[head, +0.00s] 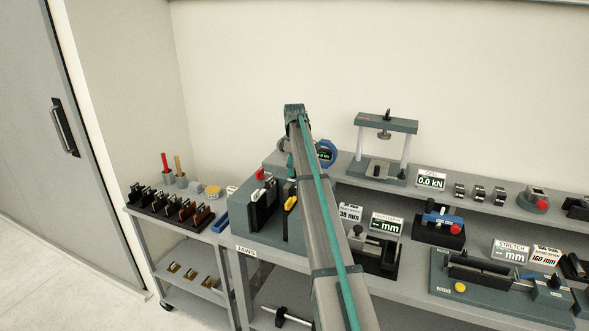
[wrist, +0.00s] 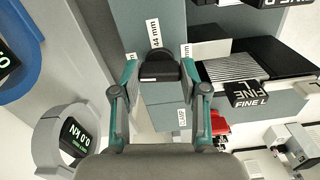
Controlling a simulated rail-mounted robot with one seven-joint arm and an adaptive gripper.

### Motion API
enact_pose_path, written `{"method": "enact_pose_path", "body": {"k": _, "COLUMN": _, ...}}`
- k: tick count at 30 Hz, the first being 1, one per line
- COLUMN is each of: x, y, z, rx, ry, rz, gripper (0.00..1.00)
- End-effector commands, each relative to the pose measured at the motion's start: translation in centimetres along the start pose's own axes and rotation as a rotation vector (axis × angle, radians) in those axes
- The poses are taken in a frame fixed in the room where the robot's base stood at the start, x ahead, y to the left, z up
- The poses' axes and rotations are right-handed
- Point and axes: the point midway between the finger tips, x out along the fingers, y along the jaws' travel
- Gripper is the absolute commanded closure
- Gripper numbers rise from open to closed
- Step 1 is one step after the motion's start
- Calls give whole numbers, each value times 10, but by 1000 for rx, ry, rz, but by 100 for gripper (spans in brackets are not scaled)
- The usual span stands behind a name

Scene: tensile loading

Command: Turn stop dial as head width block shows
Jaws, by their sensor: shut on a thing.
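In the wrist view my gripper (wrist: 160,72) has its two teal-linked fingers on either side of a black knob, which looks like the stop dial (wrist: 160,55), and is shut on it. The dial sits on a teal-grey block. A label reading 44 mm (wrist: 154,32) stands just above the dial, with partly hidden mm labels to its left and right. In the head view my arm hides the dial and the fingertips. I cannot tell which thing is the head width block; a partly covered sign ending in mm (head: 350,212) stands just right of my arm.
Black jaw pieces marked FINE L (wrist: 252,93) lie right of my gripper. In the head view, a press frame (head: 387,127), a stretch fixture (head: 490,275) and a side cart (head: 165,235) stand around.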

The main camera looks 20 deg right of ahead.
Motion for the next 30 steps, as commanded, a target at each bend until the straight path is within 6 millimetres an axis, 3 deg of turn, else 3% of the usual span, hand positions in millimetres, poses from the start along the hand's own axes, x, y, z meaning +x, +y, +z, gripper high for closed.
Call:
{"method": "enact_pose_path", "body": {"k": 9, "x": -1, "y": 0, "z": -1, "rx": -128, "ry": 2, "rz": 1, "gripper": 91}}
{"method": "enact_pose_path", "body": {"k": 25, "x": -1, "y": 0, "z": -1, "rx": -153, "ry": 2, "rz": 2, "gripper": 91}}
{"method": "enact_pose_path", "body": {"k": 26, "x": -1, "y": 0, "z": -1, "rx": -153, "ry": 2, "rz": 2, "gripper": 53}}
{"method": "enact_pose_path", "body": {"k": 30, "x": -1, "y": 0, "z": -1, "rx": -152, "ry": 2, "rz": 1, "gripper": 31}}
